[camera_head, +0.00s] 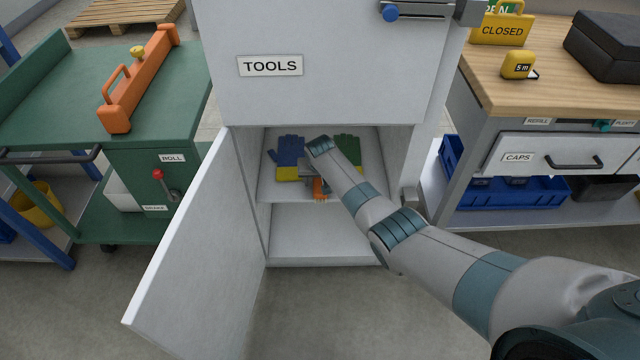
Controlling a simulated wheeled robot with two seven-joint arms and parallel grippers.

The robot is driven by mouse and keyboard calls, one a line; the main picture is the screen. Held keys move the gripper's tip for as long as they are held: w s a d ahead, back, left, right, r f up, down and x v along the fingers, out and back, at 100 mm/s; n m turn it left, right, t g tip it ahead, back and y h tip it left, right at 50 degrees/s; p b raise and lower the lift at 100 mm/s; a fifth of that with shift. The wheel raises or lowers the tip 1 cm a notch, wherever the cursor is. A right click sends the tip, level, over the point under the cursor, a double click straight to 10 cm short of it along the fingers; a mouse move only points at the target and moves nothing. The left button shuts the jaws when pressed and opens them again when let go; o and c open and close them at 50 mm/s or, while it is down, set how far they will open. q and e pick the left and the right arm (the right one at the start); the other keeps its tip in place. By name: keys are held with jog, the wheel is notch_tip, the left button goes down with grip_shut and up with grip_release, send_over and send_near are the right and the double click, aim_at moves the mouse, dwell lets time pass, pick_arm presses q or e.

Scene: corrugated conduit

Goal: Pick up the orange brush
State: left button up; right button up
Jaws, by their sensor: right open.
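An orange object (320,190), which seems to be the orange brush, lies on the upper shelf of the open TOOLS cabinet. Only a small part of it shows at the shelf's front, below my right gripper. My right gripper (311,177) is inside the cabinet, open, close above or beside the orange object. My forearm and wrist hide much of the gripper, so I cannot tell whether the fingers touch it. My left gripper is not in view.
A blue glove (288,153) and a green glove (348,149) lie on the shelf around the gripper. The cabinet door (195,250) stands open to the left. The lower shelf (320,240) is empty. A green cart (60,110) stands left, a wooden-topped workbench (550,85) right.

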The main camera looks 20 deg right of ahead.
aim_at(321, 193)
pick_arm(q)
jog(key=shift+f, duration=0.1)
pick_arm(e)
jog(key=shift+f, duration=0.25)
dwell(0.3)
jog(key=c, duration=1.3)
jog(key=shift+r, duration=0.1)
